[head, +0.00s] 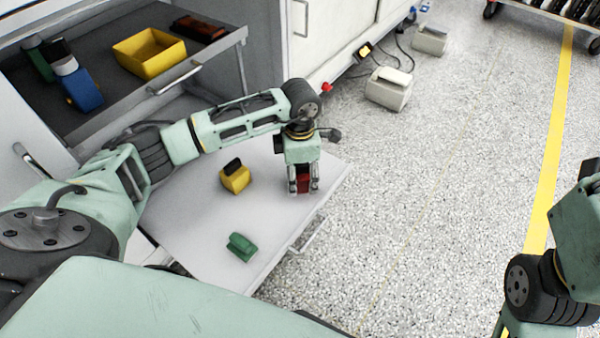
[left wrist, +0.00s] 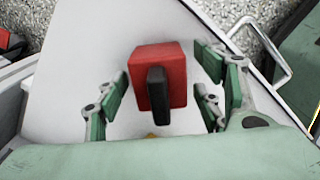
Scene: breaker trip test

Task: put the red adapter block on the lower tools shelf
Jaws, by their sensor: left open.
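The red adapter block (left wrist: 176,62), a red cube with a black upright part on it, sits on a pale pull-out shelf. In the left wrist view it lies between the spread fingers of my left gripper (left wrist: 165,90), with gaps on both sides. In the head view my left gripper (head: 304,184) points down over the red block (head: 304,183), which shows partly between the fingers. The pale shelf (head: 190,215) also holds a yellow block (head: 236,180) with a black top and a green block (head: 241,247). My right gripper is outside the views; only part of that arm shows.
A dark upper drawer (head: 115,108) holds a yellow bin (head: 149,52), a blue item (head: 84,90) and others. Pale boxes with cables (head: 388,88) stand on the floor by the cabinet. The speckled floor right of the shelf is clear up to a yellow line (head: 552,150).

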